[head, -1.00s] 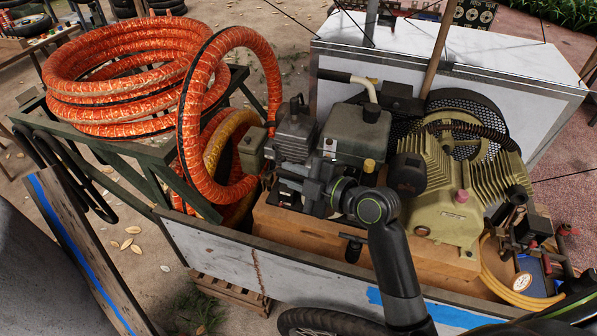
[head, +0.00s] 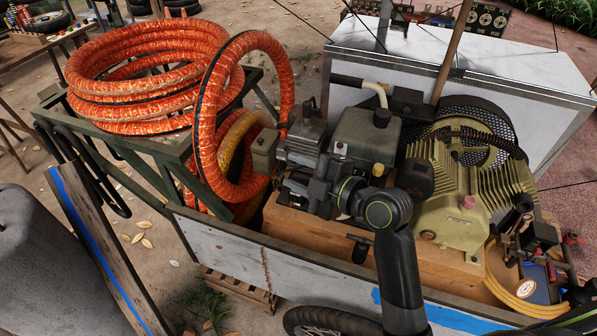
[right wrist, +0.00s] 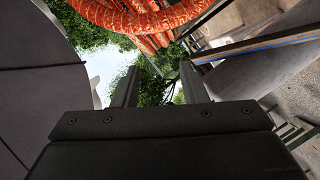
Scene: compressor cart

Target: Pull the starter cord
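The engine, with a dark grey tank (head: 365,135), sits on a wooden base (head: 440,262) in the cart, beside the tan finned compressor (head: 455,195). My right gripper (head: 292,180) reaches leftward in front of the engine, and its fingers merge with the dark engine parts in the head view. In the right wrist view its two fingers (right wrist: 159,86) stand apart with nothing visible between them. A small black T-shaped part (head: 358,246) shows in front of the wooden base; I cannot tell if it is the starter handle. No cord is clearly visible. My left gripper is not in view.
An orange hose coil (head: 130,75) lies on a green frame at the left, with a hanging loop beside the engine. The cart's side wall (head: 225,240) runs in front. A white-topped box (head: 480,60) stands behind. Gauges and tools crowd the right end.

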